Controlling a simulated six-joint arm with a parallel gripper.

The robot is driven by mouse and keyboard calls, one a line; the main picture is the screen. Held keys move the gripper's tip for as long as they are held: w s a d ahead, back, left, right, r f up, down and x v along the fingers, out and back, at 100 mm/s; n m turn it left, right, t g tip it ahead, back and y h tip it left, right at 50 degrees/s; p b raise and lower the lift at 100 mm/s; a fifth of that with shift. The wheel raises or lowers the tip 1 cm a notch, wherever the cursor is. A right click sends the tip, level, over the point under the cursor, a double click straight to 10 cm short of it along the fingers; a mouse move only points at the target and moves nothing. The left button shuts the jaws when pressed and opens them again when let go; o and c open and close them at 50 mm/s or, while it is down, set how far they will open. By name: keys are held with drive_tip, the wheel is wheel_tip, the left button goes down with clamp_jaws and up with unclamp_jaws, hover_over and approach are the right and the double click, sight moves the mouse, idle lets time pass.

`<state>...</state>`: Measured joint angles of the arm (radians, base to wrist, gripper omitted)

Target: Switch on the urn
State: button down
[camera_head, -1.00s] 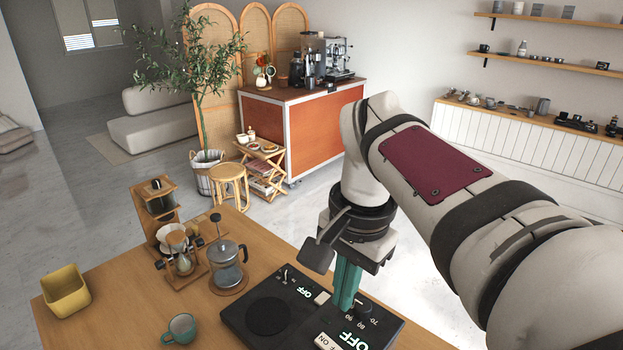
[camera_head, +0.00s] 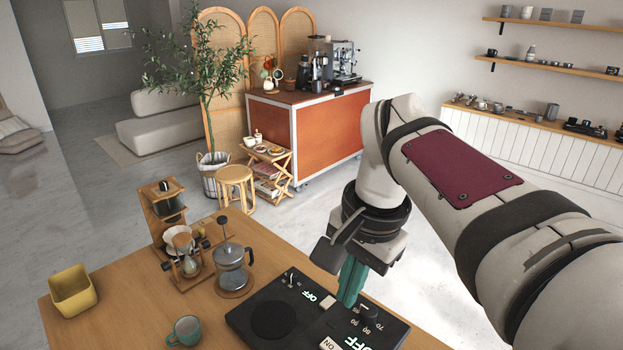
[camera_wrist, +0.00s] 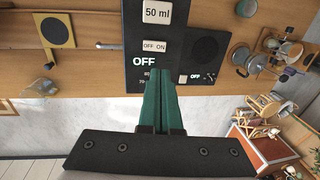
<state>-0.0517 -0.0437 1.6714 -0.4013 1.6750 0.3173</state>
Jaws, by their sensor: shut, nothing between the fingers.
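No urn body can be made out. A black control panel (camera_head: 252,317) lies on the wooden table, with a round dark disc (camera_head: 271,317), a small toggle (camera_head: 290,279), a white rocker (camera_head: 327,302), a dial (camera_head: 370,313) and lit OFF readouts. The wrist view shows an OFF ON rocker (camera_wrist: 154,46), a green-white OFF readout (camera_wrist: 144,62), a 50 ml readout (camera_wrist: 158,11) and another small OFF readout (camera_wrist: 195,77). My gripper (camera_head: 347,302) has green fingers, shut and empty, over the panel between white rocker and dial. In the wrist view its fingertips (camera_wrist: 160,70) hide part of the panel. Contact cannot be told.
A French press (camera_head: 232,270) stands beside the panel, with a pour-over stand (camera_head: 186,270) behind it. A teal mug (camera_head: 185,331) and a yellow bin (camera_head: 72,290) stand on the left. Bare tabletop lies between them.

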sight(331, 346)
drive_tip(key=f, duration=0.4)
drive_tip(key=w+a+f, duration=0.1)
drive_tip(key=f, duration=0.7)
drive_tip(key=shift+w+a+f, duration=0.15)
drive_tip(key=shift+a, duration=0.05)
drive_tip(key=shift+w+a+f+g, duration=0.1)
drive_tip(key=shift+a+f+g, duration=0.05)
drive_tip(key=shift+f+g, duration=0.15)
drive_tip(key=shift+s+d, duration=0.65)
